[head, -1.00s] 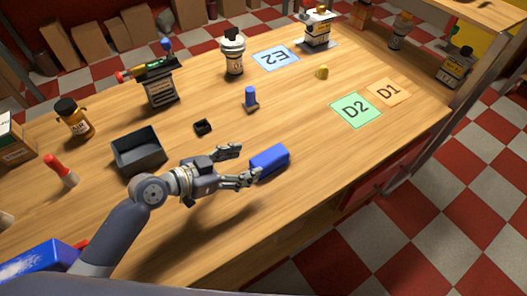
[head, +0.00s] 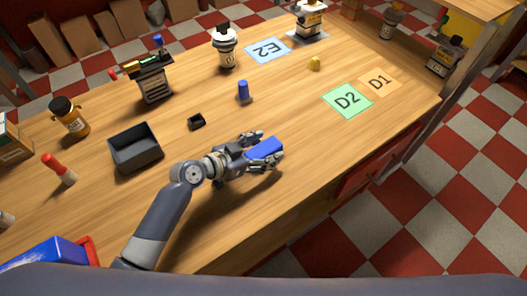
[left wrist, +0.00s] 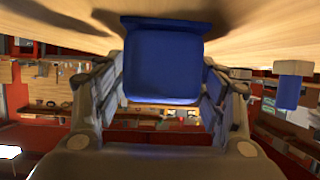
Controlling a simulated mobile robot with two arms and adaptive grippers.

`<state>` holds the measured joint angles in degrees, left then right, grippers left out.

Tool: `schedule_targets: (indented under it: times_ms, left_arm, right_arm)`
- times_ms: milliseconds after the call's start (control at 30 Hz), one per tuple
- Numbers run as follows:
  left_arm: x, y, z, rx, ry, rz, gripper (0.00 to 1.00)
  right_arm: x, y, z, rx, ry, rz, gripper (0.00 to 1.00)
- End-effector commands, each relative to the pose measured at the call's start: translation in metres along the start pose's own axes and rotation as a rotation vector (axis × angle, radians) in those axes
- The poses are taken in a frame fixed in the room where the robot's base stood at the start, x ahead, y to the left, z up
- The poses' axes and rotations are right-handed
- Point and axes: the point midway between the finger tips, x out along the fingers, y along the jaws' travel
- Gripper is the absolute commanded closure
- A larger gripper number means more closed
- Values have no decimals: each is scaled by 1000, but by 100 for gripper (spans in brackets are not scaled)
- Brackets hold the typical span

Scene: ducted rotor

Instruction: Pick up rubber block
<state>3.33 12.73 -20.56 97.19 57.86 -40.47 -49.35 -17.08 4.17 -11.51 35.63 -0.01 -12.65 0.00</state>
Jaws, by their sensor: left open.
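The rubber block is a blue rectangular block (head: 264,148) lying on the wooden table in the head view. My left gripper (head: 268,153) is at the block with its fingers open, one on each side of it. In the left wrist view the block (left wrist: 163,62) sits between the two open fingers, with space showing at its lower sides. Part of the block is hidden by the gripper in the head view. My right gripper is not in view.
A dark grey bin (head: 135,148), a small black tray (head: 196,121) and a blue peg-like piece (head: 243,92) stand nearby. A green D2 card (head: 347,101) and an orange D1 card (head: 380,81) lie to the right. The table's front edge is close, with clear wood around the block.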

Motion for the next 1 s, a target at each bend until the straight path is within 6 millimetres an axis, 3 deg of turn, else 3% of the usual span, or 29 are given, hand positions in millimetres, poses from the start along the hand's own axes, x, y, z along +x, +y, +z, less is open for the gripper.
schedule_targets:
  times_ms: [67,267,667,967,1000]
  left_arm:
    - [0,0,0,0,0,0,40]
    - [0,0,0,-1,0,0,85]
    - [-1,0,-3,1,1,0,86]
    - [-14,-1,-34,6,5,0,86]
    - [-18,6,-31,1,0,3,86]
  right_arm:
    - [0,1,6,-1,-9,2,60]
    - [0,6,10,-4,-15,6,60]
    - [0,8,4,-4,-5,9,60]
    - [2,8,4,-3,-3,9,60]
    - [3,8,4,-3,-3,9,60]
